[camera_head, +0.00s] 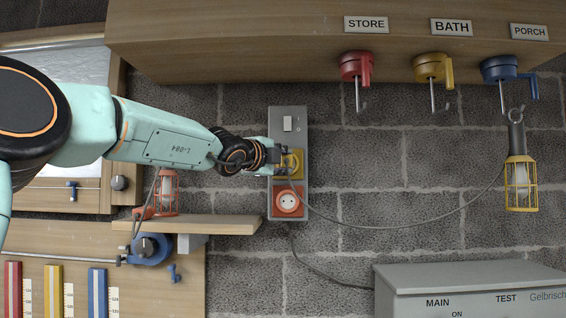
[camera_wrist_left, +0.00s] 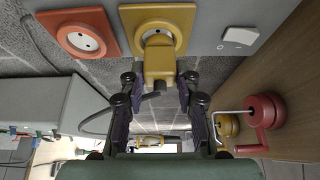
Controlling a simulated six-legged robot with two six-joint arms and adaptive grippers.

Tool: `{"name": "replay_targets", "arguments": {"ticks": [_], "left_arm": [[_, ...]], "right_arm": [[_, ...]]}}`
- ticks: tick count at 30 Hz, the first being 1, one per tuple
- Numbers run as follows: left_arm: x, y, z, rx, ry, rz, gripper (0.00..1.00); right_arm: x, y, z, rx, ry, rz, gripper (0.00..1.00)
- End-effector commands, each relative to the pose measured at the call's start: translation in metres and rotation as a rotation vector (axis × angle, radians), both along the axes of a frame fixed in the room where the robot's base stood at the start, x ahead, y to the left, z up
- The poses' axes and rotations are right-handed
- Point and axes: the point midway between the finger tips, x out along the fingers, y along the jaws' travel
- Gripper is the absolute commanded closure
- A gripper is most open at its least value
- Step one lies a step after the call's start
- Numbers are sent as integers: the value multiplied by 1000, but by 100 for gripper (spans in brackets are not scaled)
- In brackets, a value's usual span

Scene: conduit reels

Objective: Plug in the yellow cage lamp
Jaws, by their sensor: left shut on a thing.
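The yellow cage lamp (camera_head: 521,185) hangs upright at the right, below the blue reel marked PORCH. Its grey cable sags from the lamp to the socket panel. My left gripper (camera_head: 284,162) is at the yellow socket (camera_head: 297,160) and hides part of it. In the left wrist view its fingers (camera_wrist_left: 158,82) are shut on a yellow plug (camera_wrist_left: 158,62). The plug is lined up with the yellow socket (camera_wrist_left: 160,20) and overlaps its lower face. I cannot tell how deep the pins sit. The right gripper is not in view.
The orange-red socket (camera_head: 288,201) is directly below, empty. A white switch (camera_head: 288,124) is above. A red cage lamp (camera_head: 167,192) stands on a wooden shelf (camera_head: 215,224) under my left arm. Red (camera_head: 355,66) and yellow reels (camera_head: 432,68) hang overhead. A grey cabinet (camera_head: 470,275) is lower right.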

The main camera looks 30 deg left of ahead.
Motion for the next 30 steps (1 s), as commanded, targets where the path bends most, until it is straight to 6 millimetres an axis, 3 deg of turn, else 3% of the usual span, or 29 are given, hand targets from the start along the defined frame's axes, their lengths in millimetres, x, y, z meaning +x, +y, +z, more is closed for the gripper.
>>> {"name": "replay_targets", "arguments": {"ticks": [27,28,30], "left_arm": [[10,6,0,0,-2,1,100],[10,6,1,0,-2,1,67],[9,6,0,0,-3,1,61]], "right_arm": [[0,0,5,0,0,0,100],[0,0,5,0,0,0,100],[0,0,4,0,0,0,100]]}}
